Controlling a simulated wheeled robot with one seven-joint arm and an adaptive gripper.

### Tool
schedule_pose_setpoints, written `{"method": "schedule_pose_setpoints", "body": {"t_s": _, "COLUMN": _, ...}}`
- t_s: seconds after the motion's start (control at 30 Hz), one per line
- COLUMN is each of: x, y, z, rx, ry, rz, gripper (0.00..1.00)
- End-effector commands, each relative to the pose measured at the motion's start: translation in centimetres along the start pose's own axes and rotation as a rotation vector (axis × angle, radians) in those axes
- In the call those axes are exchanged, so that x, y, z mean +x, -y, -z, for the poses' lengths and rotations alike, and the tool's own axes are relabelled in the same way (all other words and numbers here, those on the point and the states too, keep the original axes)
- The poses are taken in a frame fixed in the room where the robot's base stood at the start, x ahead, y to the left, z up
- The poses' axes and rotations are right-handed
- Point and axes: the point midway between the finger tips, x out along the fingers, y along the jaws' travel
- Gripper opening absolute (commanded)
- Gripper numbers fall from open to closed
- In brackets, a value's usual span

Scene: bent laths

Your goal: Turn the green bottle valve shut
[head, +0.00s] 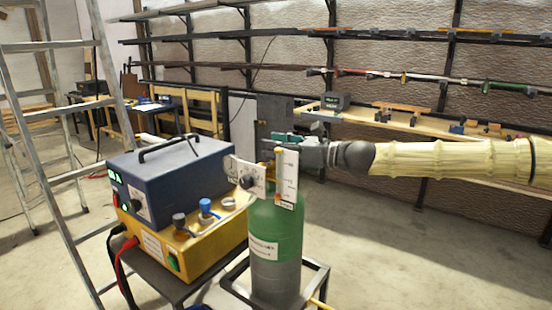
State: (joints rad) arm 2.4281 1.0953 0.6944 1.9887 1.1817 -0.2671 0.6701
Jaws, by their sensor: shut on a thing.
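The green bottle (275,227) stands upright in a dark frame in the middle of the head view, with a pale label on its front. Its valve (278,154) is a brass-coloured part at the top, partly hidden behind white plates (288,180). My gripper (284,140) comes in from the right, level with the valve top, and is shut on the valve. The fingertips are small and partly covered, so the exact hold on the valve is hard to see.
A blue box (170,175) with a black handle sits on a yellow unit (185,240) just left of the bottle. A metal stepladder (60,130) stands at the left. A wooden shelf (400,135) and racks line the back wall. The floor at the right is clear.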

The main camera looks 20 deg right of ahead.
Motion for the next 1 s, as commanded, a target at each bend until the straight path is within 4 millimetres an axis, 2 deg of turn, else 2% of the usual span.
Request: {"method": "schedule_pose_setpoints", "body": {"t_s": 1.0, "x": -0.04, "y": 0.12, "z": 0.45, "rx": -0.003, "ry": 0.004, "rz": 0.16, "gripper": 0.23}}
